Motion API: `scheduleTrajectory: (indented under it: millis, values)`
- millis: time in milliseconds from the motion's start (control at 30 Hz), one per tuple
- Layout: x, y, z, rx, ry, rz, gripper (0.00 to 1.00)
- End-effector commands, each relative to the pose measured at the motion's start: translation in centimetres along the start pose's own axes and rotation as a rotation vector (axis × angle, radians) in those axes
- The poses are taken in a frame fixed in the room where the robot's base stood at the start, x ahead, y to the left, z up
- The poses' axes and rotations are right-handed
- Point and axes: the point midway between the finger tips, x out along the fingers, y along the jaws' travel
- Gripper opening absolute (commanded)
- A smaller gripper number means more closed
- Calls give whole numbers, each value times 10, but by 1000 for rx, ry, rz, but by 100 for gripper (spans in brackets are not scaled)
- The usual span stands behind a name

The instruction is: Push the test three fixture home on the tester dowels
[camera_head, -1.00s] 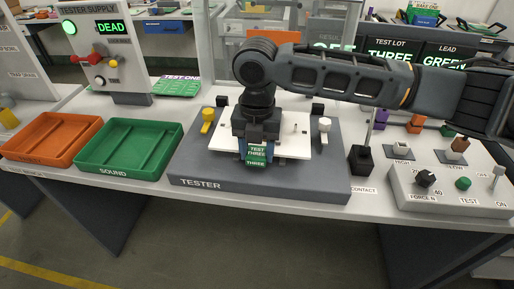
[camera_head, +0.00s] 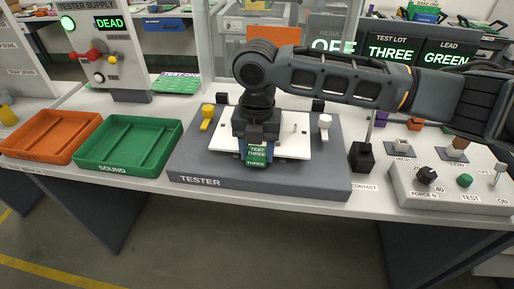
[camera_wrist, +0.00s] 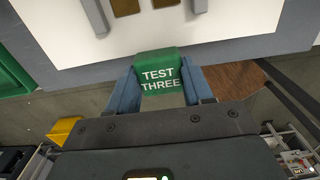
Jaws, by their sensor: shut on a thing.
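The test three fixture is a white plate (camera_head: 293,147) with a green tab (camera_head: 257,152) marked TEST THREE at its front edge. It sits over the dark grey tester base (camera_head: 260,182); I cannot tell whether it is fully seated. The dowels under it are hidden, though one thin pin (camera_head: 295,128) shows at its right. My gripper (camera_head: 257,148) points down at the front edge. In the wrist view my gripper (camera_wrist: 162,90) has its blue fingers shut on the green tab (camera_wrist: 160,73), one on each side. The white plate (camera_wrist: 150,25) spreads beyond it.
A yellow clamp (camera_head: 207,118) and a white clamp (camera_head: 324,124) flank the plate. Left are the green SOUND tray (camera_head: 128,170) and an orange tray (camera_head: 60,158). Right are a black contact block (camera_head: 362,157) and a control box (camera_head: 450,190). The supply panel reads DEAD (camera_head: 108,22).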

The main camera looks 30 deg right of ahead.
Motion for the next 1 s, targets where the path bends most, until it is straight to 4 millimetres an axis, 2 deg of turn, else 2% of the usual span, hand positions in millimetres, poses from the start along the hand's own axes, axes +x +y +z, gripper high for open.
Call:
scheduleTrajectory:
  millis: [967, 1000]
  values:
    - [22, 0, 0, 1, -1, 1, 0]
    - [21, 0, 0, 1, -2, 1, 52]
